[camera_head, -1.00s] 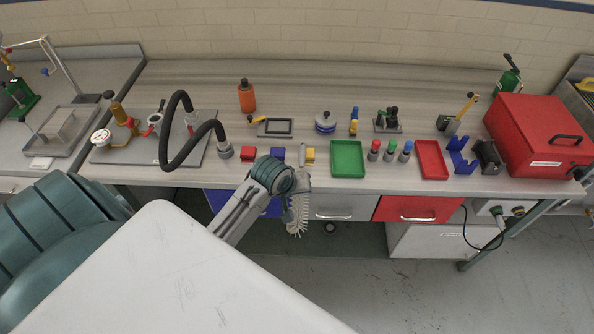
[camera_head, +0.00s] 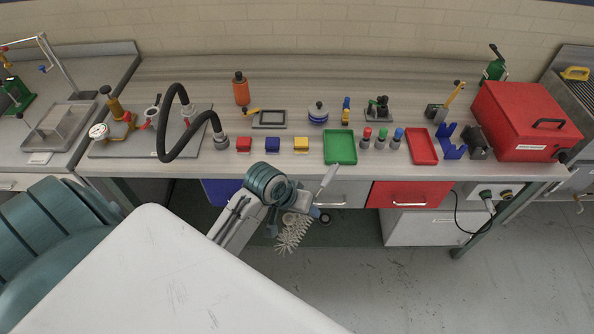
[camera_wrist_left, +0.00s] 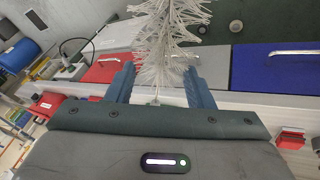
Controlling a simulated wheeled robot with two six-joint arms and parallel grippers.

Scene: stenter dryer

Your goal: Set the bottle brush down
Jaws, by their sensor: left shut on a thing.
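The bottle brush (camera_head: 293,232) has a white bristle head and a pale handle (camera_head: 328,178). My left gripper (camera_head: 301,208) is shut on it, in front of the bench's front edge. The brush is tilted, with the handle up to the right and the bristles hanging down to the left. In the left wrist view the bristles (camera_wrist_left: 165,45) stand out between and beyond the two blue fingers of my left gripper (camera_wrist_left: 162,88). The exact grip point is partly hidden by the wrist. My right gripper is not in view.
The bench top (camera_head: 310,85) holds a green tray (camera_head: 340,147), a red tray (camera_head: 421,146) and small red, blue and yellow blocks (camera_head: 301,144) near its front. A black hose (camera_head: 166,125) arches at left. A red case (camera_head: 525,120) stands at right. The bench has free room at the back.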

